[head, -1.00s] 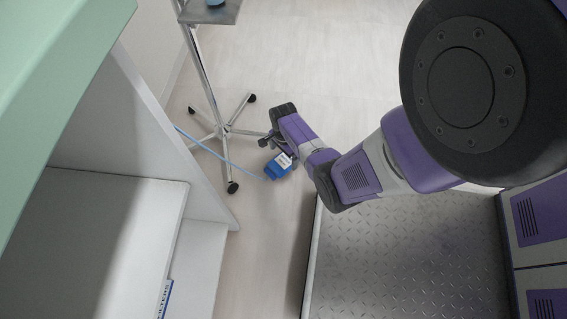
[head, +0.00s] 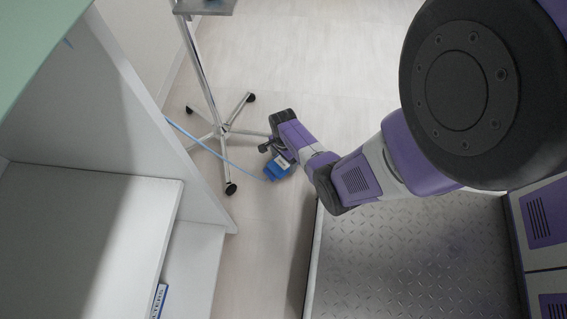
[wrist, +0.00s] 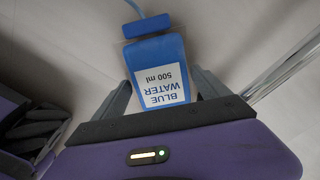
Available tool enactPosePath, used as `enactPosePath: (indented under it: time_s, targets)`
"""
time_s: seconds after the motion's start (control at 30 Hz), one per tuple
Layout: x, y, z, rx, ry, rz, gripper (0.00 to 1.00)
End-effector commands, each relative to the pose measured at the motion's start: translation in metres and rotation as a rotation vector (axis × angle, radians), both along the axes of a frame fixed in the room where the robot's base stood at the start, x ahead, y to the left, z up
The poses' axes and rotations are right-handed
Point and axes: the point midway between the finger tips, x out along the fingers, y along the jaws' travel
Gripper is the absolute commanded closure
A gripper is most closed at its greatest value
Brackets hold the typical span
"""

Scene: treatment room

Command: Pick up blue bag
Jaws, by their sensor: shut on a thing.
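The blue bag (wrist: 155,52) is a small blue pouch with a white label reading "BLUE WATER 500 ml", upside down in the wrist view. A thin blue tube leads from its cap end. My gripper (wrist: 162,90) has one finger on each side of the bag and is shut on it. In the head view the bag (head: 280,168) shows just below my gripper (head: 270,148), partly covered by it. The fingers are hard to make out there.
A wheeled metal stand (head: 226,130) is close to the left of my gripper, its legs spread over the floor. The blue tube (head: 205,146) runs left towards a white shelf unit (head: 95,210). Pale floor (head: 320,50) is clear farther back.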

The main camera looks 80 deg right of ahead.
Motion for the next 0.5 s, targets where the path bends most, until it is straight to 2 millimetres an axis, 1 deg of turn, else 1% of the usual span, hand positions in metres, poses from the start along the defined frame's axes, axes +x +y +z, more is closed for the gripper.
enactPosePath:
  time_s: [0.33,0.5]
  targets:
    - [0.0,-0.001,0.003,-0.002,-0.001,0.0,0.88]
    - [0.001,-0.001,0.012,-0.002,-0.001,0.001,0.88]
